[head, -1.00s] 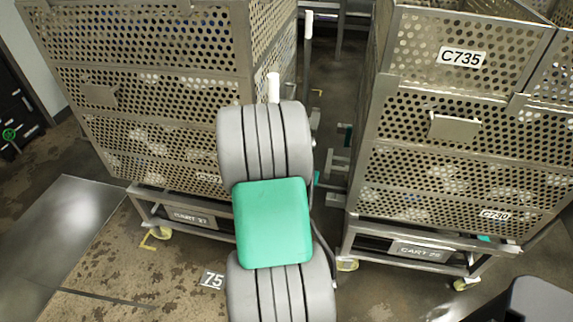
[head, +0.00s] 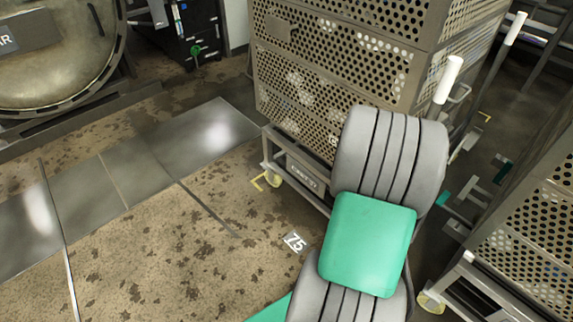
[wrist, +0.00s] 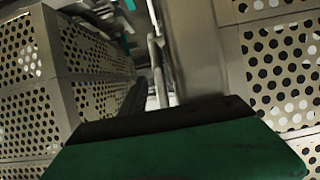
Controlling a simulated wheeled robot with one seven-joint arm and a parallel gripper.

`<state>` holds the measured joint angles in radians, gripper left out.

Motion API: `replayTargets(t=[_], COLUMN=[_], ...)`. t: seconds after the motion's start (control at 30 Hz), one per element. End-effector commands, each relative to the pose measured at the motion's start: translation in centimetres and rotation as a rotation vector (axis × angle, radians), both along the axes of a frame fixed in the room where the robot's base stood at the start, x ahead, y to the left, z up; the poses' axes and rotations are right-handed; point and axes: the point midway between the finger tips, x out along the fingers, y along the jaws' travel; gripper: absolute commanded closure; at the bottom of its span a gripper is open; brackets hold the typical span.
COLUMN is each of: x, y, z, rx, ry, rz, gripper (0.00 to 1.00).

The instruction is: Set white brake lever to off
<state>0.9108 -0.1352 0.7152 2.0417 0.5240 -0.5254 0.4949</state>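A lever with a white grip (head: 449,79) stands upright and slightly tilted at the near right corner of the left cart, just above my arm in the head view. A second white-tipped lever (head: 515,28) stands behind it to the right. I cannot tell which positions they are set to. My arm hides the lower part of the nearer one. In the wrist view, a green and black block, part of my gripper (wrist: 175,130), fills the bottom. Its fingers cannot be made out, and nothing held shows. My gripper is hidden behind my arm in the head view.
The left perforated cart (head: 335,75) and the right perforated cart (head: 535,235) stand on either side of a narrow gap. A round autoclave door (head: 60,60) is at the far left. The stained floor (head: 140,260) and metal floor plates (head: 135,160) at left are clear.

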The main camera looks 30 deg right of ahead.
Motion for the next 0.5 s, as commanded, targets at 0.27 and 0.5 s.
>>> replayTargets(t=[0.27,0.5], x=[-1.1,-1.3], y=[2.3,5.9], z=[1.1,2.6], rx=[-0.022,-0.022], ry=[-0.003,-0.003], rz=[-0.012,-0.005], gripper=[0.64,0.64])
